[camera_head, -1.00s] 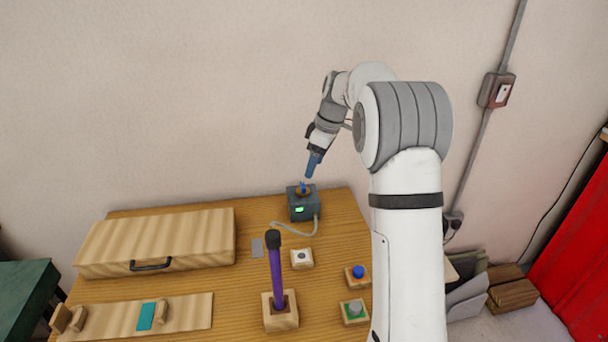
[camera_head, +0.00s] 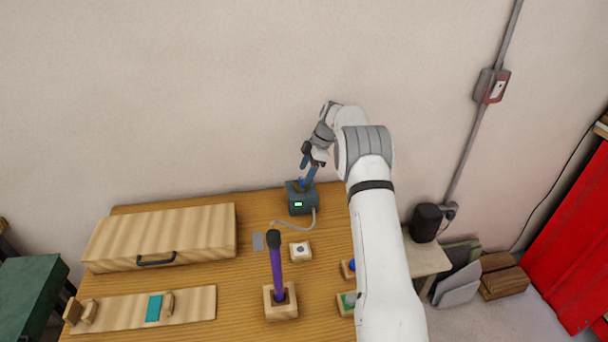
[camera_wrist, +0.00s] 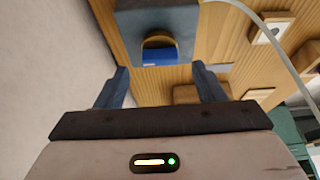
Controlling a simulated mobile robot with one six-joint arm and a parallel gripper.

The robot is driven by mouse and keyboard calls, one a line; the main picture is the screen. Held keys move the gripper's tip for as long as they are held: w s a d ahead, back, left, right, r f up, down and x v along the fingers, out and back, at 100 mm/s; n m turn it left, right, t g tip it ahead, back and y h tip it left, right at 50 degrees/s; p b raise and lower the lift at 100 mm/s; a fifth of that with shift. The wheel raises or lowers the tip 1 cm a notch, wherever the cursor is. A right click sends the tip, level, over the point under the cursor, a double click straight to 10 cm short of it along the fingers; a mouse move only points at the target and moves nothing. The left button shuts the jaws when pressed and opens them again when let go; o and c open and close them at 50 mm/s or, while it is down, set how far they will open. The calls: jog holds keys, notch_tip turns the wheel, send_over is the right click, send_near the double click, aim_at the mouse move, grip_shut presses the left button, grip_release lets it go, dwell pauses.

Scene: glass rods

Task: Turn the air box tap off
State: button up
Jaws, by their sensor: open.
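The air box (camera_head: 301,204) is a dark grey-blue box with a small lit green display at the back right of the wooden table. Its tap is a small blue handle (camera_wrist: 160,56) on a brass-coloured base on top of the box. The tap also shows in the head view (camera_head: 301,184), partly hidden by my gripper. My gripper (camera_head: 306,175) is just above the box. In the wrist view my gripper (camera_wrist: 161,80) is open, with its two blue fingers spread to either side of the tap. I cannot tell whether a finger touches it.
A grey hose (camera_head: 296,224) runs from the box across the table. A closed wooden case (camera_head: 160,236) lies at the left. The wall rises close behind the box.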

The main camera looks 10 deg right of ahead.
aim_at(302, 180)
jog(key=shift+p+x, duration=0.35)
jog(key=shift+x, duration=1.25)
jog(key=shift+c, duration=0.3)
